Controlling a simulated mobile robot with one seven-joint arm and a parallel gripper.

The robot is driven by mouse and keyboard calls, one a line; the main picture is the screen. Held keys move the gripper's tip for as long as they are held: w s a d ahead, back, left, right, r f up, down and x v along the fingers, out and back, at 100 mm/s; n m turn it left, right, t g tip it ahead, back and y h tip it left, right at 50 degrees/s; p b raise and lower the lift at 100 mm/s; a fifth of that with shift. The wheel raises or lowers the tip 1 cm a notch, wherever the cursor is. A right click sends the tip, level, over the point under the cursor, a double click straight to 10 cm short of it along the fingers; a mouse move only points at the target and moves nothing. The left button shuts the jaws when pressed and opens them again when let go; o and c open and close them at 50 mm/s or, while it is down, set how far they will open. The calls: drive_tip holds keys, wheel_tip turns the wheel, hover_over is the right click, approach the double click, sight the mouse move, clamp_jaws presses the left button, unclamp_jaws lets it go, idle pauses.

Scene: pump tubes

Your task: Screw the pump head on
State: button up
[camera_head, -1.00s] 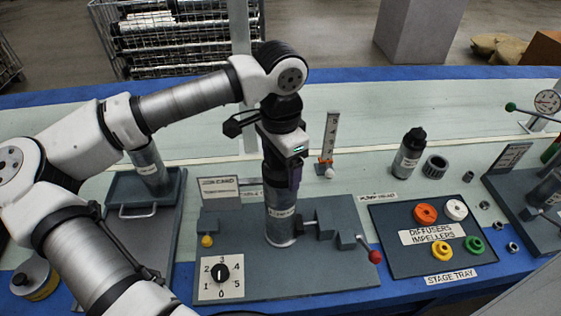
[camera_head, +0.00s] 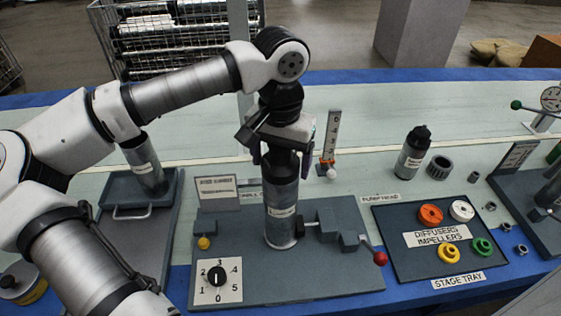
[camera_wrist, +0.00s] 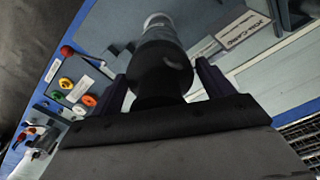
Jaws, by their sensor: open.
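A grey pump tube (camera_head: 282,212) with a label stands upright in the fixture plate at centre. A dark cylindrical top (camera_head: 281,163), which looks like the pump head, sits on it; I cannot tell how tightly it is seated. My gripper (camera_head: 281,156) points down over it, open, with one finger on each side. In the wrist view, the dark top (camera_wrist: 158,72) lies between the two fingers of my gripper (camera_wrist: 162,78), and the grey tube (camera_wrist: 160,35) extends beyond it. Gaps show beside the fingers. The fixture's clamp block (camera_head: 328,218) is beside the tube.
A red-knobbed lever (camera_head: 379,258) and a numbered dial (camera_head: 217,280) are on the fixture plate. A black-capped bottle-like part (camera_head: 411,153) stands at right, behind the stage tray (camera_head: 390,235) with coloured rings. An upright scale (camera_head: 331,142) stands behind the fixture.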

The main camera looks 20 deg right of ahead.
drive_tip(key=n+b, duration=0.2)
drive_tip(key=n, duration=0.3)
drive_tip(key=shift+f+n, duration=0.1)
drive_tip(key=shift+n, duration=0.2)
drive_tip(key=n+b, duration=0.1)
drive_tip(key=n, duration=0.4)
drive_tip(key=shift+n+b, duration=0.3)
drive_tip(key=shift+b, duration=0.1)
drive_tip(key=c, duration=0.8)
drive_tip(key=shift+c, duration=0.2)
drive_tip(key=m, duration=0.3)
drive_tip(key=shift+m+p, duration=0.3)
drive_tip(key=shift+m, duration=1.7)
